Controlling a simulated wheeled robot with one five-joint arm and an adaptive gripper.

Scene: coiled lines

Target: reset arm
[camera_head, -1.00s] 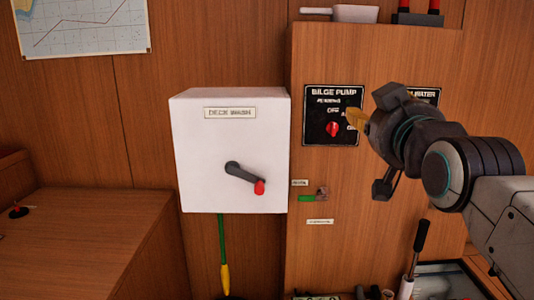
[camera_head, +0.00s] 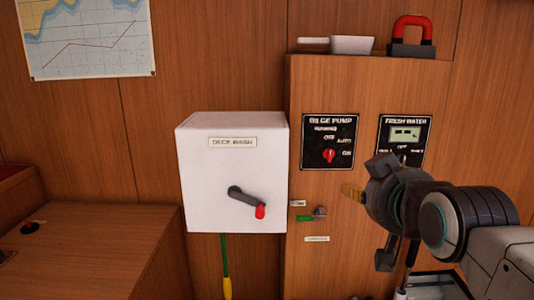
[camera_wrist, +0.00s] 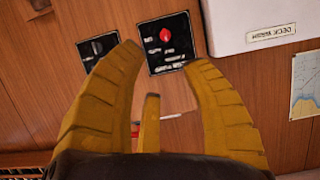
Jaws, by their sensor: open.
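My arm reaches in from the right edge of the head view.
A white deck wash box (camera_head: 210,165) with a red-tipped lever (camera_head: 246,201) is on the wall. The fresh water panel (camera_head: 412,152) is above my gripper. A padlock (camera_head: 400,50) and a white scoop (camera_head: 352,44) sit on the ledge. A wooden bench (camera_head: 90,240) is at left.

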